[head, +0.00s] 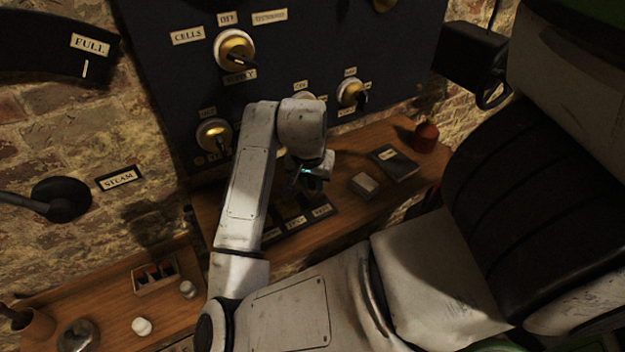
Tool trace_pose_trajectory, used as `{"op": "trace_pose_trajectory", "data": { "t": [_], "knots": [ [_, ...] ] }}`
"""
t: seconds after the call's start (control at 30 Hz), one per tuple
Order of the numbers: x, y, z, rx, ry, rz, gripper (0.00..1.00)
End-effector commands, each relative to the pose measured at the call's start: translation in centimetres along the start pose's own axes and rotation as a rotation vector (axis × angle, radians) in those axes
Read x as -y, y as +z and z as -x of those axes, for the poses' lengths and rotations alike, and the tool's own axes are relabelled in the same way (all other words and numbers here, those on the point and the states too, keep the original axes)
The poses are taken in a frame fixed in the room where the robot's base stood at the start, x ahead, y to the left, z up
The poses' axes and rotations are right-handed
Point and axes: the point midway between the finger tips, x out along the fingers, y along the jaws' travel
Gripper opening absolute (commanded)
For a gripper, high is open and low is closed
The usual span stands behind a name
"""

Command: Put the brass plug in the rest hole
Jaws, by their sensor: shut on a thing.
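My gripper (311,181) is over the back shelf, just above a dark labelled plate (272,234). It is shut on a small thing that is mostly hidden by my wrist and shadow. I cannot make out whether that thing is the brass plug. No brass plug shows clearly elsewhere. I cannot pick out the rest hole, as the gripper and my arm cover part of the plate.
A dark panel with brass-based knobs (235,50) stands behind the shelf. Right of the gripper lie a small grey box (364,186), a dark flat case (393,163) and a red bottle (426,137). A lower bench at left holds a wooden rack (156,276) and white jars (141,327).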

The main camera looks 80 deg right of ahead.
Motion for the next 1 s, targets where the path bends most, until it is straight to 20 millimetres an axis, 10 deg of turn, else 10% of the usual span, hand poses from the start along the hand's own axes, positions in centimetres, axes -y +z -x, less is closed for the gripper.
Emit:
{"op": "trace_pose_trajectory", "data": {
  "t": [0.7,0.73,1.0],
  "knots": [
    [0.0,0.18,-0.66,0.0,0.0,0.0,0.0],
    [0.0,0.18,-0.66,0.0,0.0,0.0,0.3],
    [0.0,0.18,-0.65,0.0,0.0,0.0,0.56]
  ]
}}
